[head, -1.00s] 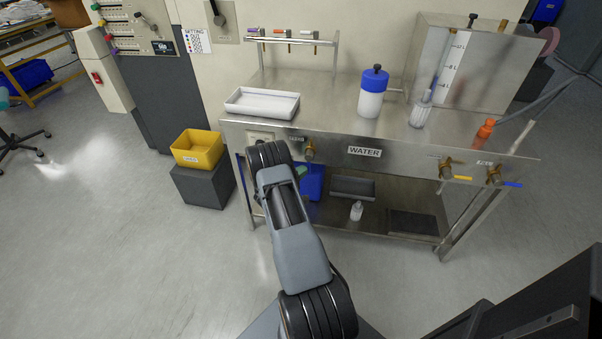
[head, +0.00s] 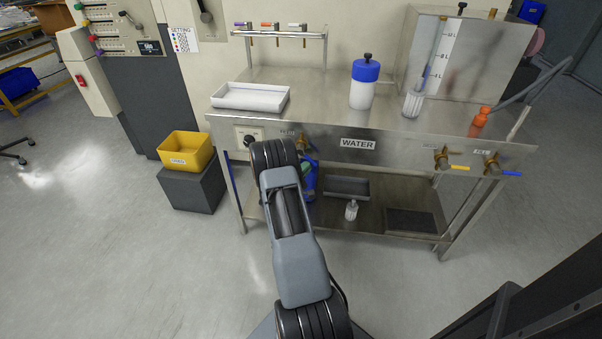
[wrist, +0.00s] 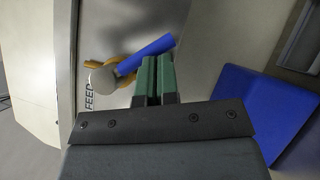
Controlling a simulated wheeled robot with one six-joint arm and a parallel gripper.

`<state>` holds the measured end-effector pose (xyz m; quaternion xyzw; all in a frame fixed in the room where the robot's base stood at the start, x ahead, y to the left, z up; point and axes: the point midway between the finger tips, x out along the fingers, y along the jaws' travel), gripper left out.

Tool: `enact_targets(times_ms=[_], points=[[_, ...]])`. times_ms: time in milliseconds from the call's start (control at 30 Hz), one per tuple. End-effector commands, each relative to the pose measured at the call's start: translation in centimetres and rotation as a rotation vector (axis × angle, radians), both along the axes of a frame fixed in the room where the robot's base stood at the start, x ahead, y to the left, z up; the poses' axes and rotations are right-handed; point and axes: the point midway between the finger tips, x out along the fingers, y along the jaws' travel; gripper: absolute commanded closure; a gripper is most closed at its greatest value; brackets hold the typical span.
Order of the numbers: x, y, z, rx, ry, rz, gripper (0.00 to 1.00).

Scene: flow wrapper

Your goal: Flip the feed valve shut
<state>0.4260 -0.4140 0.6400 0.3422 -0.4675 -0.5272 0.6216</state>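The feed valve (wrist: 104,77) has a brass body, a pale round cap and a blue lever (wrist: 146,53) in the wrist view. The lever slants up and right from the cap, beside the printed FEED label (wrist: 88,99). My gripper (wrist: 157,75) has two green fingers side by side, shut with nothing visible between them. The fingertips are right by the lever's lower side; I cannot tell whether they touch it. In the head view the brass feed valve (head: 303,141) shows on the bench front, its lever hidden or indistinct behind my arm.
The steel bench (head: 400,132) holds a white tray (head: 250,97), a blue-capped bottle (head: 363,84) and an orange bottle (head: 479,119). Two other valves (head: 443,158) with yellow and blue levers are at right. A blue bin (wrist: 253,113) is near my gripper. A yellow bin (head: 186,150) stands left.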

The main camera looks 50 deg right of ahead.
Motion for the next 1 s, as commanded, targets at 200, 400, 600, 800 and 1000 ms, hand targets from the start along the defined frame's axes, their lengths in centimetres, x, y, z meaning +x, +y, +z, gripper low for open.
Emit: enact_targets(times_ms=[200, 400, 600, 800, 1000], points=[[-1.1, -0.7, 0.4, 0.001, -0.002, -0.004, 1.00], [-1.9, -1.2, 1.2, 0.001, -0.003, -0.003, 1.00], [-2.4, -1.5, 2.0, 0.000, -0.004, -0.002, 1.00], [-2.8, -1.8, 2.6, 0.001, -0.003, -0.002, 1.00], [-3.0, -1.9, 3.1, 0.000, -0.002, -0.003, 1.00]])
